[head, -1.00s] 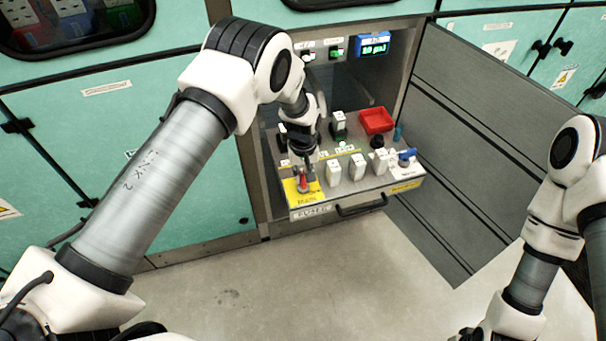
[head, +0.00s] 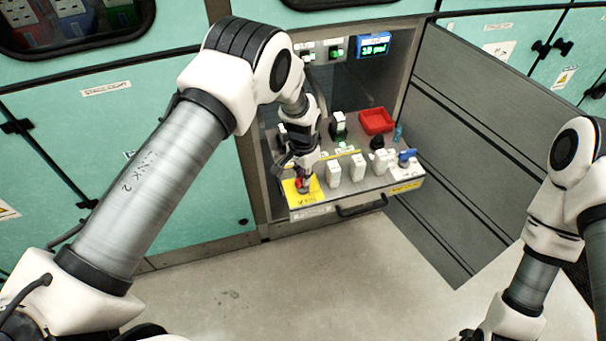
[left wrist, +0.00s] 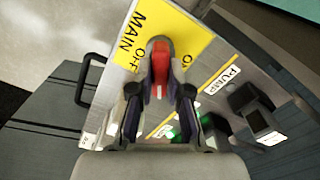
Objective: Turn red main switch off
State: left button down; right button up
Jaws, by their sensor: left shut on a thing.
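The red main switch (left wrist: 160,65) stands on a yellow plate (left wrist: 186,28) marked MAIN and OFF in the left wrist view. A second marking on the plate is partly covered. In the head view the red switch is mostly hidden by my gripper, and the yellow plate (head: 306,198) shows at the drawer's front left corner. My left gripper (left wrist: 163,92) is shut on the red switch handle, one finger on each side. It also shows from above in the head view (head: 302,180). My right gripper is out of view; only part of that arm shows at the right edge.
The pulled-out drawer (head: 318,213) carries several white switches (head: 334,174), a blue-handled valve (head: 406,157), a red tray (head: 376,120) and black-based switches. A lit display (head: 373,46) is above. An open grey door (head: 480,130) stands to the right. The floor in front is clear.

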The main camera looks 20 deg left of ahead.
pick_arm(q)
jog(key=m, duration=0.5)
jog(key=shift+m, duration=0.4)
dwell(0.3)
jog(key=c, duration=1.1)
grip_release()
notch_tip(320, 180, up, 12)
jog(key=shift+f, duration=0.1)
